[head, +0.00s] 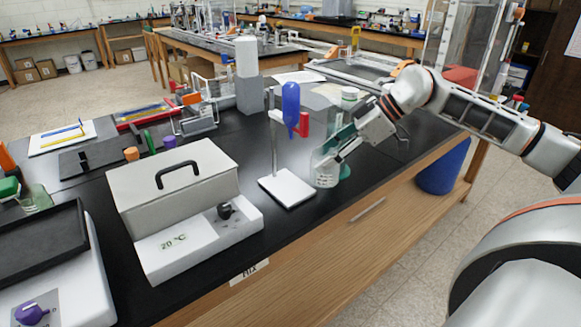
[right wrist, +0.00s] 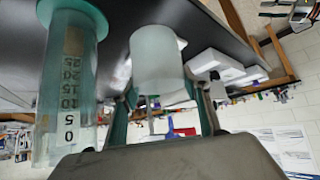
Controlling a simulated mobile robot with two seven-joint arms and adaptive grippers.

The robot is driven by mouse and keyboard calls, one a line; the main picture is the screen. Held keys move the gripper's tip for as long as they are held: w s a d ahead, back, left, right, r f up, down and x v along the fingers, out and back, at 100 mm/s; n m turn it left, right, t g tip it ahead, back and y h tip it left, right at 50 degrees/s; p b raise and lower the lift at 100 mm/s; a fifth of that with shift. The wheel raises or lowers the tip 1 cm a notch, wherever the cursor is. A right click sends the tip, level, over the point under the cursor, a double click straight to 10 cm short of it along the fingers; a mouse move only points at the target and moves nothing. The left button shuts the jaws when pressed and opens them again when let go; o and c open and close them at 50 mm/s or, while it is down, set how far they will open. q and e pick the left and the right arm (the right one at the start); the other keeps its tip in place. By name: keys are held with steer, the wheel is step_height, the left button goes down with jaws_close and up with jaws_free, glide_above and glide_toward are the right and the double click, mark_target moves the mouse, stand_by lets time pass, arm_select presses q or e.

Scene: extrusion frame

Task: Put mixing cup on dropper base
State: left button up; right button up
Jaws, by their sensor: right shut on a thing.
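The mixing cup, a clear, frosted beaker-like cup (head: 325,172), is just right of the dropper stand in the head view. In the right wrist view the cup (right wrist: 157,62) sits between my fingers. My right gripper (head: 331,157) is shut on it; its fingers (right wrist: 163,112) flank the cup. I cannot tell whether the cup touches the bench. The dropper base (head: 288,190) is a white square plate with nothing on it. A blue dropper (head: 291,104) hangs above it, held by a red clamp (head: 304,124). My left gripper is not in view.
A graduated cylinder (right wrist: 70,85) with a green rim stands close beside the cup. A white water bath (head: 175,190) with a grey lid is left of the dropper base. The bench's front edge (head: 340,205) is close to the cup.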

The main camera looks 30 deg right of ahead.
steer(key=shift+w+a+f+p, duration=0.3)
steer(key=shift+w+a+f, duration=0.3)
steer(key=shift+w+a, duration=0.45)
steer(key=shift+w+a+f+p, duration=0.25)
steer(key=shift+w+a+f, duration=0.45)
steer(key=shift+a, duration=0.45)
steer(key=shift+w+a+f+p, duration=0.3)
steer(key=shift+w+a+f, duration=0.2)
steer(key=shift+w+a, duration=0.6)
steer(key=shift+f, duration=0.1)
steer(key=o, duration=1)
steer(key=shift+c, duration=0.2)
